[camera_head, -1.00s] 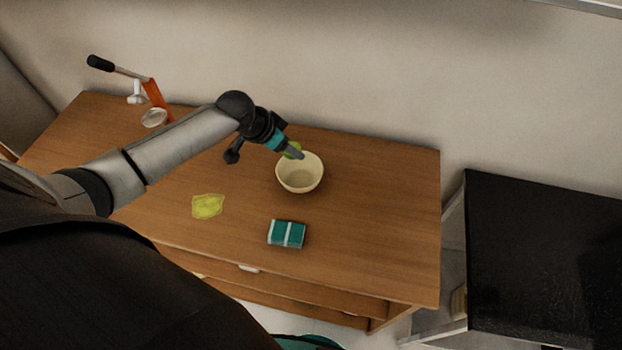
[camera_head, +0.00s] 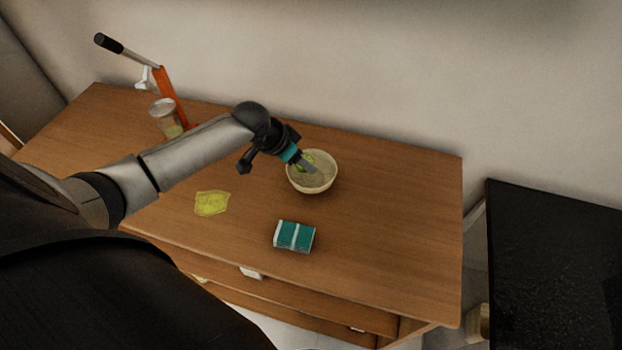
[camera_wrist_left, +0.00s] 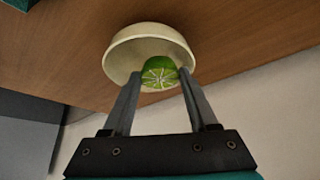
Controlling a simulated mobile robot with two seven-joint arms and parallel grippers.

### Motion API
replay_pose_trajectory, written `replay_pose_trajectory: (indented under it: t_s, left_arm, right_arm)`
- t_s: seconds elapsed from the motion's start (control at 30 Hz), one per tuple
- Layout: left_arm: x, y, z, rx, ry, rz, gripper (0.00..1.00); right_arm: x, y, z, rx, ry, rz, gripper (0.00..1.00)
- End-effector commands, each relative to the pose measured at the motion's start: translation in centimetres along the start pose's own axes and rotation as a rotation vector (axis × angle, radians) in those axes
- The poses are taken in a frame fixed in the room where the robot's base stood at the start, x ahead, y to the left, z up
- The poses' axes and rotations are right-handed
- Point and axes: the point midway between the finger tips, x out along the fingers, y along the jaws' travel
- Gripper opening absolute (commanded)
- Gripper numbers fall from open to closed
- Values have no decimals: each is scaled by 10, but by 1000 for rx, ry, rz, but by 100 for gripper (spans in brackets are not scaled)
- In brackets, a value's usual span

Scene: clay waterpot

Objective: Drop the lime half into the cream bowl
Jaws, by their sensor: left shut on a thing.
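The cream bowl (camera_head: 326,184) stands upright on the wooden table, and it also shows in the left wrist view (camera_wrist_left: 122,50). The green lime half (camera_wrist_left: 159,73) is between the fingers of my left gripper (camera_wrist_left: 153,82), its cut face toward the wrist camera. In the head view, my left gripper (camera_head: 308,166) reaches over the bowl's left rim with its fingertips inside the bowl's outline. It is shut on the lime half (camera_head: 306,157), which is partly hidden there. I cannot tell whether the lime half touches the bowl. My right gripper is not in view.
On the wooden table (camera_head: 390,220) lie a teal box (camera_head: 294,236) and a yellow cloth-like piece (camera_head: 211,203). An orange lever press (camera_head: 172,95) and a glass jar (camera_head: 166,117) stand at the back left. The table's right side is clear. A black-topped unit (camera_head: 560,260) stands to the right.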

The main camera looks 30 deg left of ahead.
Motion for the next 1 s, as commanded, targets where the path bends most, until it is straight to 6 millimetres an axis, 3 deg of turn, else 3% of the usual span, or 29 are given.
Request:
replay_pose_trajectory:
  t_s: [0.1, 0.13, 0.4, 0.77, 1.0]
  left_arm:
    - [-1, 0, 0, 0, 0, 0, 0]
    - [-1, 0, 0, 0, 0, 0, 62]
    - [0, 0, 0, 0, 0, 0, 93]
    - [-5, 0, 0, 1, 0, 0, 94]
    - [-38, -1, 0, 4, -1, -3, 94]
  right_arm:
    - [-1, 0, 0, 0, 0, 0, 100]
    - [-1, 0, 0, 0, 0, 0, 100]
    - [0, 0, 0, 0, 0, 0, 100]
    - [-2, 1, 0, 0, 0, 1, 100]
    - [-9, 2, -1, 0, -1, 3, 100]
